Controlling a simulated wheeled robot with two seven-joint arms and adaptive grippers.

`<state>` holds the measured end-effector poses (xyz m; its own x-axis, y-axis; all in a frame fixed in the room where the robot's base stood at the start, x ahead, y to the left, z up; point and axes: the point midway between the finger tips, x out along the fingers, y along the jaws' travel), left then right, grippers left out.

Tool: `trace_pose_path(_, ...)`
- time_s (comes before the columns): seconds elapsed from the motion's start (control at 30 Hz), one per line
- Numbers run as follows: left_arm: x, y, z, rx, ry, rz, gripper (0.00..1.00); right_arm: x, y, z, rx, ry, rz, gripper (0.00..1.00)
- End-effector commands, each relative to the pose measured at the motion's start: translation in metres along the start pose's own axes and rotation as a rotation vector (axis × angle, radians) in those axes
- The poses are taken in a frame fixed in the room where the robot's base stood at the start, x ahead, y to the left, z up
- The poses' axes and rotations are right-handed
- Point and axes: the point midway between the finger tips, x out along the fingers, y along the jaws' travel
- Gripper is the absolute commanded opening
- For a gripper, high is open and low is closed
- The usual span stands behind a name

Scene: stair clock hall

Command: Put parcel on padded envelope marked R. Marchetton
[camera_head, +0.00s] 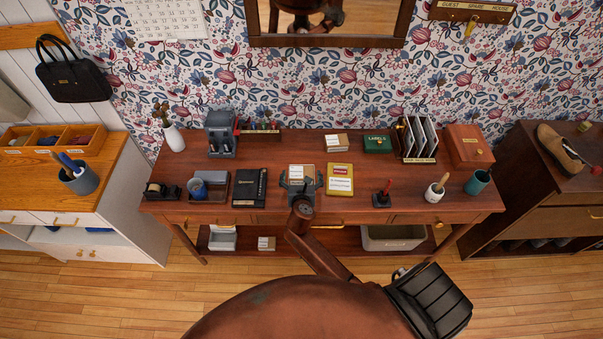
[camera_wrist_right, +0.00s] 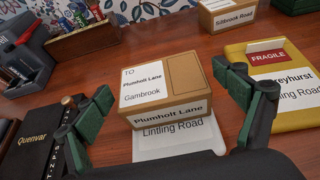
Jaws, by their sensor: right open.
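A small brown cardboard parcel (camera_head: 301,170) stands on the desk and shows large in the right wrist view (camera_wrist_right: 165,88). Its label reads Plumholt Lane, Gambrook. My right gripper (camera_head: 302,185) is open, its green-padded fingers (camera_wrist_right: 172,103) on either side of the parcel's near end. A white envelope or card (camera_wrist_right: 178,140) reading Lintling Road shows at the parcel's near edge; I cannot tell if the parcel rests on it. A yellow envelope (camera_head: 340,188) with a red FRAGILE label lies to the right (camera_wrist_right: 238,62). The name R. Marchetton is not readable anywhere. My left gripper is not in view.
A black notebook (camera_head: 250,187) lies left of the parcel. Another small box (camera_head: 336,142) and a green LABELS tin (camera_head: 377,144) stand behind. A stamp on a pad (camera_head: 382,197) is to the right. Bare desk shows between the yellow envelope and the stamp.

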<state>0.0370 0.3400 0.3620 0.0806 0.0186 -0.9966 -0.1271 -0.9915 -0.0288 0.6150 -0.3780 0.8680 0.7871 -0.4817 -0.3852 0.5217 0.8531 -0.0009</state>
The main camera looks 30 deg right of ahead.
Motion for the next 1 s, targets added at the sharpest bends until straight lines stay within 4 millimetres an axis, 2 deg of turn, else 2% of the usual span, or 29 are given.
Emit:
trace_pose_path(0.3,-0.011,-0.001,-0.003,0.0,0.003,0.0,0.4,-0.067,-0.001,0.001,0.003,0.001,0.0,0.89)
trace_pose_path(0.5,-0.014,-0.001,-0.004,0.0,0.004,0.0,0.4,-0.098,0.0,0.001,0.002,0.0,0.0,0.89)
trace_pose_path(0.7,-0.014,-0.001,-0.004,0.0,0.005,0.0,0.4,-0.108,0.0,0.001,0.001,-0.001,-0.001,0.89)
trace_pose_path(1.0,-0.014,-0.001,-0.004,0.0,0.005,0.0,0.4,-0.109,0.0,0.001,0.001,-0.001,-0.001,0.89)
